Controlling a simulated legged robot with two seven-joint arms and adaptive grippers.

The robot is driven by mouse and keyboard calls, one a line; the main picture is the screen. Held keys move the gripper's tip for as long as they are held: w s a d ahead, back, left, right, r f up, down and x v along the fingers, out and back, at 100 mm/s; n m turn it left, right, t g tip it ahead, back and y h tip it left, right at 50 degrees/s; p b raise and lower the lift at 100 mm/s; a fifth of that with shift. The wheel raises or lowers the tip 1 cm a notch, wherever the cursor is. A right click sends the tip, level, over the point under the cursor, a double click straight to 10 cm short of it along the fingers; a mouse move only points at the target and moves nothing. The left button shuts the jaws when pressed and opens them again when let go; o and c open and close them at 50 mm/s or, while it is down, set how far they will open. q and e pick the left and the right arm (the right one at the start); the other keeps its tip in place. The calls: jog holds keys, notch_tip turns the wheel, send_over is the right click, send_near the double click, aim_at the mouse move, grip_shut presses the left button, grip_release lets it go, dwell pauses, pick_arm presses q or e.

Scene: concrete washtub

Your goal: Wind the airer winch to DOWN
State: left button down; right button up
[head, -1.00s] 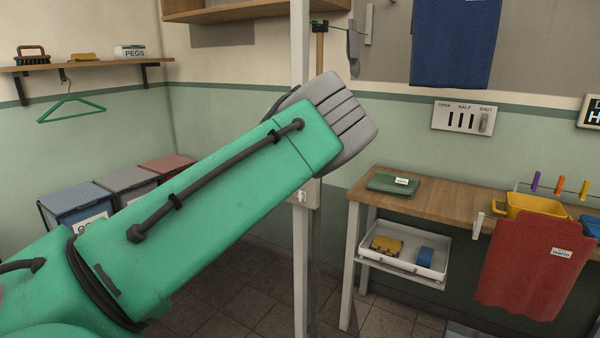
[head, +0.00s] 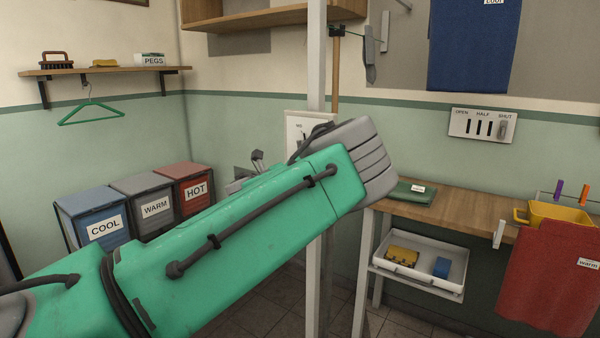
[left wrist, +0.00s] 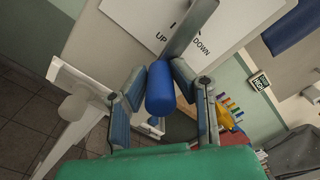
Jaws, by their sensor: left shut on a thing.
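The airer winch shows in the left wrist view as a white plate (left wrist: 125,40) lettered UP and DOWN. A grey crank arm (left wrist: 195,25) crosses the plate between the two words and ends near a blue cylindrical handle (left wrist: 160,90). My left gripper (left wrist: 161,72) has one finger on each side of the blue handle and is shut on it. In the head view my green left forearm crosses the middle and hides most of the area around the winch. My right gripper is in neither view.
A white post (head: 317,60) stands close by my left forearm. At right is a wooden bench (head: 470,210) with a red cloth (head: 545,280) and a white tray (head: 420,275). Bins marked COOL (head: 95,225), WARM (head: 150,208) and HOT (head: 195,190) stand at left.

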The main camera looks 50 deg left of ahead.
pick_arm(q)
jog(key=shift+s+f, duration=0.1)
jog(key=shift+f, duration=0.4)
jog(key=c, duration=1.4)
grip_release()
jog(key=shift+o, duration=0.2)
jog(key=shift+a+r, duration=0.1)
jog(key=v, duration=1.1)
jog(key=shift+s, duration=0.35)
